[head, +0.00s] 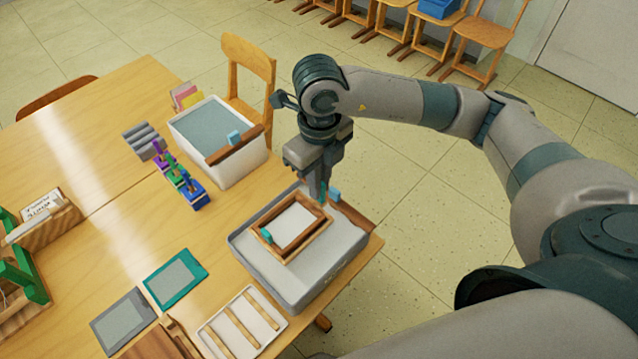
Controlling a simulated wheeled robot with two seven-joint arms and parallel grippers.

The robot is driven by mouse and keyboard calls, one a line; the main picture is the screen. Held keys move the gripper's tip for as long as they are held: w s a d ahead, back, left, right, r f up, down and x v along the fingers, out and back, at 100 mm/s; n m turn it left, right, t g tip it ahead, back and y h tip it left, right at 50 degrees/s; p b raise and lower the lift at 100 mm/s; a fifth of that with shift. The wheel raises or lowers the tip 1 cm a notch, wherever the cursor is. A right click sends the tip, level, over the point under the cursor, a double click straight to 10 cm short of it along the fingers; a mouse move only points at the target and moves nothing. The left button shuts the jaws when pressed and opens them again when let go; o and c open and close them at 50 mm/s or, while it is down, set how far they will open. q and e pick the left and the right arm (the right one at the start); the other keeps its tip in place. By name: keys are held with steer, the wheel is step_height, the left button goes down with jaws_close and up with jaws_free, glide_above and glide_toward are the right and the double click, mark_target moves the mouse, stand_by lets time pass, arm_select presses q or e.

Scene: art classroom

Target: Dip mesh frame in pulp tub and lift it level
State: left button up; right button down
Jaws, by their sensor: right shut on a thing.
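The mesh frame (310,237), a wooden rectangle around a pale sheet with a teal tab on its near left edge, is at the grey tub (247,262). It appears roughly level; I cannot tell whether it touches the pale grey surface inside. My right gripper (322,194) points down and is shut at the frame's far right edge. Its fingers partly hide the grip. A white tub (235,170) with a blue-grey filling stands farther back. I cannot tell for sure which tub holds the pulp. My left gripper is out of view.
A white tray with wooden strips (238,322) lies in front of the grey tub. Teal (176,279) and grey (122,320) framed panels lie left of it. Coloured clamps (185,185) stand near the white tub. A chair (250,75) stands behind. The left tabletop has bare areas.

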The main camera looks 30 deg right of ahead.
steer(key=shift+r, duration=0.7)
